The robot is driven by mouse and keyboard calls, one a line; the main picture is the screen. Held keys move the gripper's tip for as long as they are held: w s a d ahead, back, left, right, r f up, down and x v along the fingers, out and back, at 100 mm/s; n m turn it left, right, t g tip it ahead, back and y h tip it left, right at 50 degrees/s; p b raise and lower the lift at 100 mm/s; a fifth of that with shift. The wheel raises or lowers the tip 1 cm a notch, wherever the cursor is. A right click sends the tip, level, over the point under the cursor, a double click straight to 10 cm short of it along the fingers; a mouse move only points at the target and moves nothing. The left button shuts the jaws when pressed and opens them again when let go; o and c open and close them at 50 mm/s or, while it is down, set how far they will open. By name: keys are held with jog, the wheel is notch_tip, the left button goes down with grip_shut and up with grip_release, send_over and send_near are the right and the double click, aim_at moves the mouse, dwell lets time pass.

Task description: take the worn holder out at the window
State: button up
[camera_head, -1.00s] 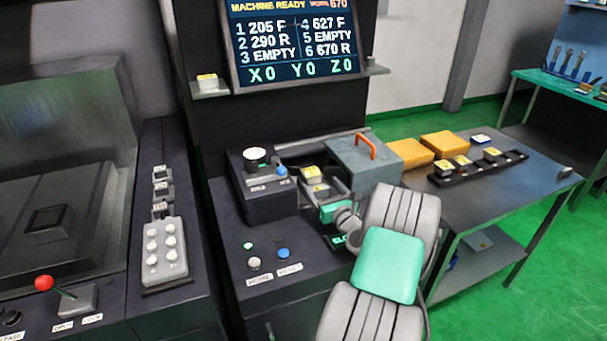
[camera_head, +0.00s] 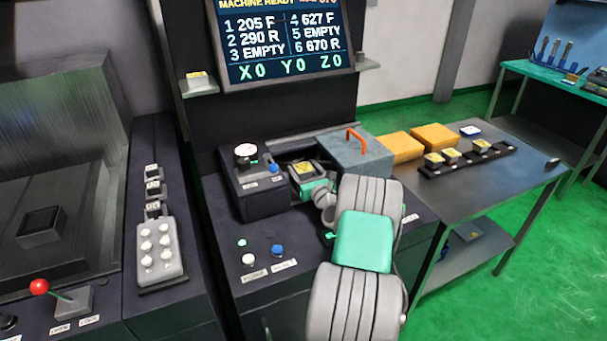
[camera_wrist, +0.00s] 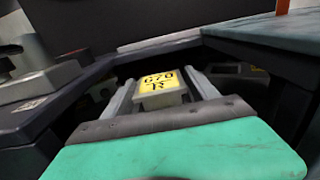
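The worn holder, a grey block with a yellow label reading 670 R (camera_wrist: 160,85), sits in the window, the dark opening between a black control box and a blue-grey box. In the head view the holder (camera_head: 303,167) shows just beyond my gripper (camera_head: 308,180). In the wrist view my gripper (camera_wrist: 160,82) has a grey finger on each side of the holder. Narrow dark gaps show between fingers and block, so it looks open around the holder. The holder's underside is hidden.
The black box (camera_head: 262,197) stands close left of my gripper. The blue-grey box (camera_head: 352,158) with an orange handle stands right. The side table (camera_head: 480,200) carries yellow boxes (camera_head: 435,136) and a black rack (camera_head: 425,172) with several holders. The screen (camera_head: 285,40) lists 6 as 670 R.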

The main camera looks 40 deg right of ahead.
jog(key=c, duration=1.4)
jog(key=shift+r, duration=0.1)
grip_shut()
